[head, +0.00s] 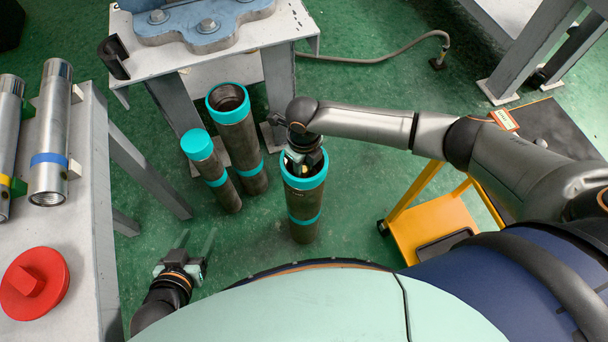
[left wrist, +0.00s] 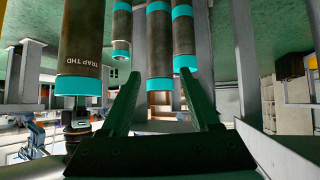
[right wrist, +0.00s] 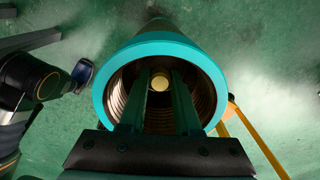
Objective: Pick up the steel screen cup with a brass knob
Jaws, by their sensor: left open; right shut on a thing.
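The steel screen cup itself is hidden inside a dark upright pipe with a teal rim (head: 304,215). Its round brass knob (right wrist: 160,82) shows deep in the threaded bore in the right wrist view. My right gripper (head: 300,168) reaches down into this pipe's mouth, its fingers on both sides of the knob and shut on it. The same pipe, marked "TRAP THD" (left wrist: 82,40), shows in the left wrist view. My left gripper (head: 196,246) is open and empty, low over the floor to the left of the pipe.
Two more teal-rimmed pipes (head: 236,135) (head: 212,172) stand behind and left. A left bench (head: 88,250) holds steel cylinders (head: 50,130) and a red knobbed disc (head: 33,283). A yellow cart (head: 430,220) stands right; a grey table (head: 175,65) stands behind.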

